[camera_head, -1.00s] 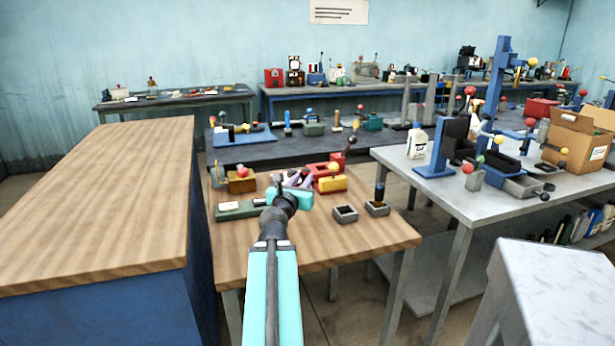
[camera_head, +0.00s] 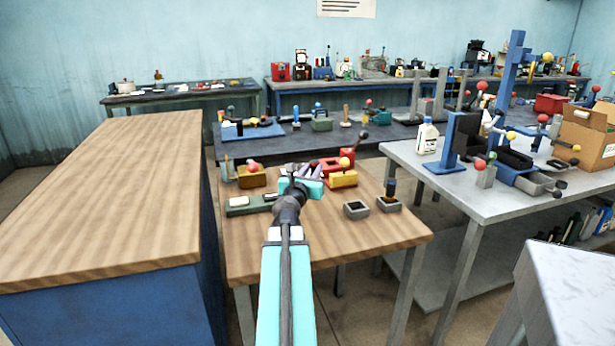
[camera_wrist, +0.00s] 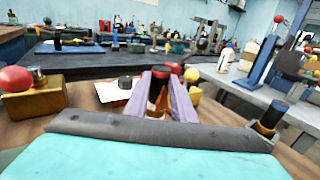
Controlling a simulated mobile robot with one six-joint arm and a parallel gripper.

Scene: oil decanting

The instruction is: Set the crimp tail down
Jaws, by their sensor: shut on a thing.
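My gripper (camera_head: 302,174) is over the near wooden-topped table (camera_head: 340,236). In the wrist view its two pale purple fingers (camera_wrist: 162,76) are shut on a dark, round piece with a copper-coloured band, which I take to be the crimp tail (camera_wrist: 159,90). The fingers cover its sides, and I cannot tell whether its lower end touches anything. In the head view the gripper hides it. A similar dark piece (camera_head: 391,187) stands upright in a small grey block (camera_head: 388,204) at the right; it also shows in the wrist view (camera_wrist: 271,117).
An open grey block (camera_head: 356,209) sits left of the filled one. A yellow block with a red ball (camera_head: 252,177), a green block (camera_head: 247,206), a red block (camera_head: 334,166) and a yellow block (camera_head: 343,179) surround my gripper. The table's front is clear. A wooden-topped blue cabinet (camera_head: 110,200) stands left.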

